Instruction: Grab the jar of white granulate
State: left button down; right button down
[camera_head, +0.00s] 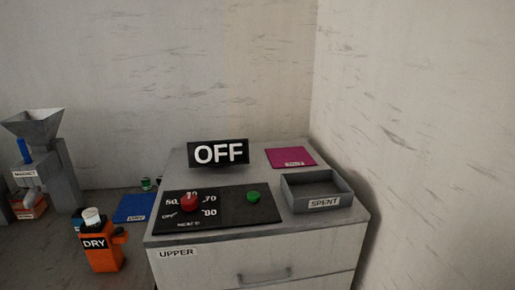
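A white-topped object (91,215) stands at the lower left, in or behind an orange holder labelled DRY (102,257). It may be the jar of white granulate, but its body is mostly hidden and I cannot read its contents. Neither of my grippers shows in the head view.
A grey cabinet labelled UPPER (300,262) bears a black dial panel (232,215), an OFF sign (220,153), a magenta mat (290,157) and a grey SPENT tray (297,206). A blue mat (134,206) and a grey hopper machine (50,170) are left. Walls close off the back and right.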

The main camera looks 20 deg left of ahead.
aim_at(91, 217)
jog(key=u, duration=1.95)
jog(key=i+j+u, duration=0.15)
jog(key=u, duration=0.15)
